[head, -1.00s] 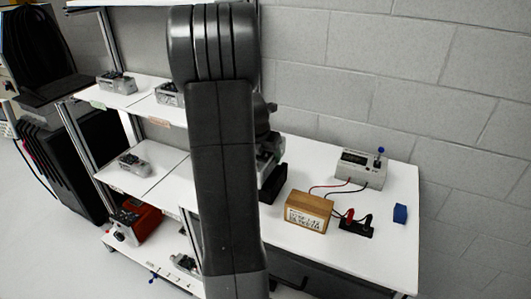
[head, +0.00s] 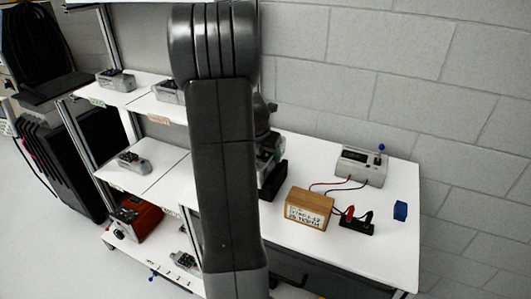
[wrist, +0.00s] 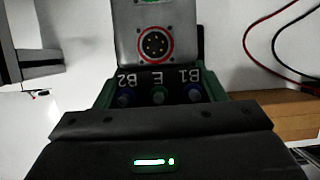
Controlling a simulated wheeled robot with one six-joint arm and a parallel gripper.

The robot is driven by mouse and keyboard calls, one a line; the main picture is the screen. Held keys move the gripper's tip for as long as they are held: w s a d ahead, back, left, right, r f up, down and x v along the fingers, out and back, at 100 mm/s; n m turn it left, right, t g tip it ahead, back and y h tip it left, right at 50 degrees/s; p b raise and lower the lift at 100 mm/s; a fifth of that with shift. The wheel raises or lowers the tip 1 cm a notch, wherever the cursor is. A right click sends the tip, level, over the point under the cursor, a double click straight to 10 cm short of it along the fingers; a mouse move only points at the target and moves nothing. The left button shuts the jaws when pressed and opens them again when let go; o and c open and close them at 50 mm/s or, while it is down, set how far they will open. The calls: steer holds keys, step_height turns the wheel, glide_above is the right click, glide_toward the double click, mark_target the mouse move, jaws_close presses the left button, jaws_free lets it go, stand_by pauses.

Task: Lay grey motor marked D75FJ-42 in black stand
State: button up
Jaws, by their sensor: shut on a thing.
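A grey motor (wrist: 155,35) shows in the wrist view, with a round red-ringed connector and a black terminal strip lettered B2, E and B1. My gripper (wrist: 158,98) is shut on it, with green finger parts at both sides of the strip. In the head view my own arm hides most of my gripper, and a sliver of the held motor (head: 266,147) shows at the arm's right edge. The black stand (head: 274,180) is on the white table just below it, partly hidden. I cannot tell whether motor and stand touch. The marking D75FJ-42 is not readable.
On the table (head: 375,245) are a wooden block (head: 309,208) with a label, a black terminal piece (head: 357,227), a grey meter box (head: 362,166) with wires, and a blue block (head: 400,211). Shelves (head: 150,180) at left hold other grey motors and a red box (head: 136,217).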

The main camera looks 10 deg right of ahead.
steer(key=shift+f+b, duration=0.35)
steer(key=shift+f, duration=0.3)
steer(key=o, duration=1.4)
steer(key=shift+o, duration=0.3)
steer(key=shift+f, duration=0.2)
steer(key=v, duration=1.4)
steer(key=shift+b, duration=0.3)
steer(key=shift+f, duration=0.1)
steer(key=x, duration=1.3)
steer(key=shift+w+f+p, duration=0.1)
steer(key=shift+f+p, duration=0.15)
steer(key=shift+p, duration=0.05)
steer(key=shift+d+r, duration=0.1)
steer(key=shift+r, duration=0.1)
